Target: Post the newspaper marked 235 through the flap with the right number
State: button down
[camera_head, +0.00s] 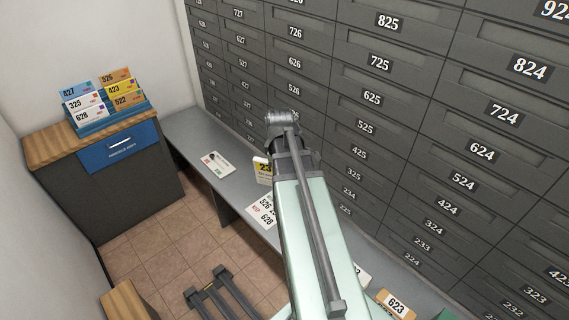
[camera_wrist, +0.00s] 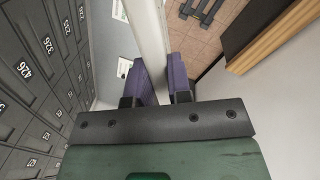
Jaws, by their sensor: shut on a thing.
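A yellow and white newspaper (camera_head: 262,169) shows beside the end of my arm in the head view, with "23" readable and the rest of its number hidden behind the arm. In the wrist view my gripper (camera_wrist: 163,88) is shut on a pale newspaper (camera_wrist: 149,30), seen edge-on between the purple finger pads. It hangs above the grey bench (camera_head: 188,142). Among the lower flaps I read a plate like 234 (camera_head: 349,193) and 225 (camera_head: 345,211).
An item marked 623 (camera_head: 395,304) lies at the bench's near end. A cabinet (camera_head: 125,187) with a blue rack of numbered papers stands at left. Tiled floor is between.

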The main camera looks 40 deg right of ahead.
jog(key=w+f+t+h+b, duration=0.1)
jog(key=w+f+b, duration=0.1)
jog(key=f+b, duration=0.6)
jog(key=w+f+t+h+b, duration=0.1)
jog(key=w+f+b, duration=0.2)
jog(key=f+b, duration=0.55)
jog(key=w+d+f+m+h+b, duration=0.2)
jog(key=w+d+f+h+b, duration=0.25)
jog(key=w+f+b, duration=0.55)
jog(key=w+d+f+m+h+b, duration=0.25)
jog(key=w+d+f+b, duration=0.35)
jog(key=f+b, duration=0.85)
jog(key=w+d+r+m+g+h+b, duration=0.1)
jog(key=w+d+g+h+b, duration=0.15)
jog(key=w+b, duration=0.4)
jog(key=w+d+r+h, duration=0.1)
jog(key=w+r+h, duration=0.2)
jog(key=r+h, duration=0.35)
jog(key=d+r+y, duration=0.1)
jog(key=d, duration=0.9)
jog(key=shift+w+d+r, duration=0.15)
jog(key=shift+w+r, duration=0.1)
jog(key=shift+r, duration=0.05)
jog(key=shift+m, duration=0.25)
